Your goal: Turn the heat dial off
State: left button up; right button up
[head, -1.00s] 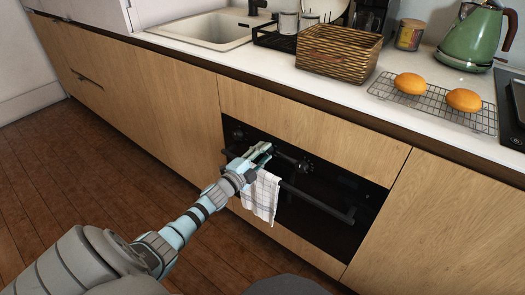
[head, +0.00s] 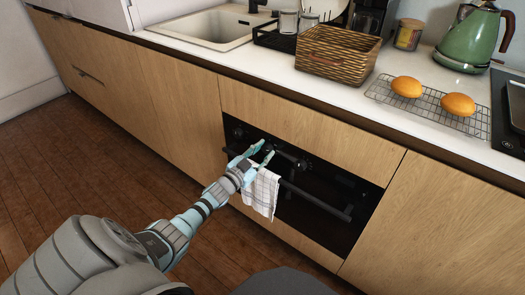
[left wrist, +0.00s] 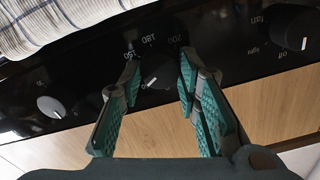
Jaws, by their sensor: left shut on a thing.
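The oven's black control panel (left wrist: 225,70) is upside down in the left wrist view. The heat dial (left wrist: 158,72), a dark round knob with temperature numbers beside it, sits between the fingertips of my left gripper (left wrist: 159,75). The gripper is shut on the dial, one teal finger on each side. A small pale mark shows on the dial's lower left edge. In the head view my left gripper (head: 256,153) is at the panel near the left end of the oven (head: 320,200), and its fingers mostly hide the dial. My right gripper is not in view.
In the left wrist view a pale-faced knob (left wrist: 50,107) and a fan/light knob (left wrist: 294,42) flank the dial. A checked towel (head: 262,194) hangs on the oven handle (head: 315,201) just below my gripper. The wooden floor in front is clear.

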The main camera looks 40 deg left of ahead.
pick_arm(q)
jog(key=n+p, duration=0.1)
jog(key=n, duration=0.5)
jog(key=shift+r, duration=0.1)
jog(key=n, duration=0.6)
jog(key=shift+a+n, duration=0.1)
jog(key=shift+n, duration=0.2)
dwell(0.3)
jog(key=o, duration=1.2)
jog(key=shift+w, duration=0.1)
jog(key=shift+c, duration=0.2)
jog(key=shift+s, duration=0.3)
jog(key=s, duration=1.1)
jog(key=shift+s, duration=0.25)
